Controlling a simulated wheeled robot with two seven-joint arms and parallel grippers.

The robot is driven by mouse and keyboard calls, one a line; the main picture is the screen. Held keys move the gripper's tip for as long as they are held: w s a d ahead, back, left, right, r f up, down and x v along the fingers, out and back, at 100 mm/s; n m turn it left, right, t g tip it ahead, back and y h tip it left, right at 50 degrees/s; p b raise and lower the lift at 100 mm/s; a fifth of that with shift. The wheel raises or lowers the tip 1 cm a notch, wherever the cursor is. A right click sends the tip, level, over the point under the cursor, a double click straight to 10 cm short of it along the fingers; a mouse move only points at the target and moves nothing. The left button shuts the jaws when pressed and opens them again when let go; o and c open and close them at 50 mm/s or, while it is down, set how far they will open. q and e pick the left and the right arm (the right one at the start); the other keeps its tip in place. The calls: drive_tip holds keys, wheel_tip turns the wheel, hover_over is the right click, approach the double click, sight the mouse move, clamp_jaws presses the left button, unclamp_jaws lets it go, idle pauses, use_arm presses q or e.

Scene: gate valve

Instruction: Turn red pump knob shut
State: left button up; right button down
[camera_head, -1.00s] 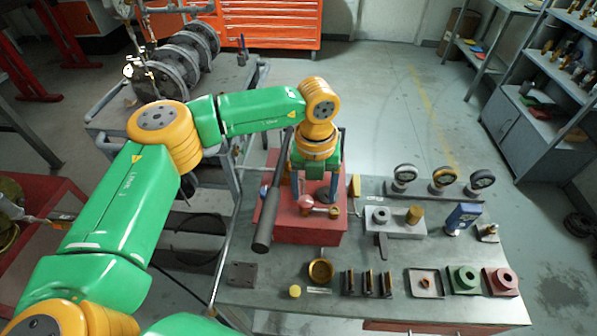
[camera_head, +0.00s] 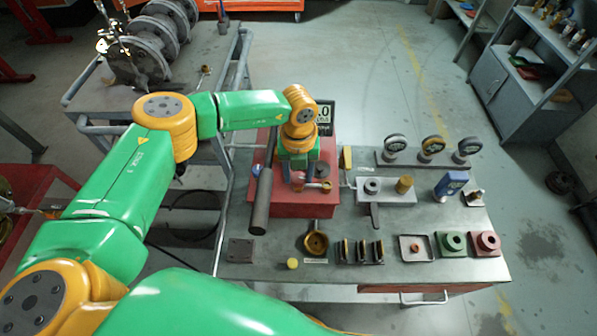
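The red pump (camera_head: 305,208) is a red box on the left part of the grey workbench, with a long dark lever handle (camera_head: 261,203) on its left side. A small red knob (camera_head: 298,181) shows on top of it, with a short brass-tipped rod to its right. My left gripper (camera_head: 298,178) points down over the pump top, its blue-grey fingers at either side of the knob. Whether the fingers touch the knob cannot be made out, as the wrist hides part of it. My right gripper is out of view.
A dark display (camera_head: 325,113) stands behind the wrist. Gauges (camera_head: 432,147) line the bench's back right. A brass cup (camera_head: 316,243), black slotted holders (camera_head: 360,251) and green and red blocks (camera_head: 486,243) lie along the front. A cart with a flanged pipe (camera_head: 150,55) stands behind left.

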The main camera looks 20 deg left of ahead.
use_arm(q)
clamp_jaws()
drive_tip(key=m+b, duration=0.3)
drive_tip(key=shift+f, duration=0.2)
drive_tip(key=m+b, duration=0.3)
drive_tip(key=m, duration=0.2)
drive_tip(key=shift+b, duration=0.35)
drive_tip(key=m+b, duration=0.2)
drive_tip(key=m, duration=0.1)
drive_tip(key=shift+a, duration=0.1)
drive_tip(key=shift+r+m+b, duration=0.2)
drive_tip(key=shift+m+b, duration=0.8)
drive_tip(key=shift+m, duration=1.1)
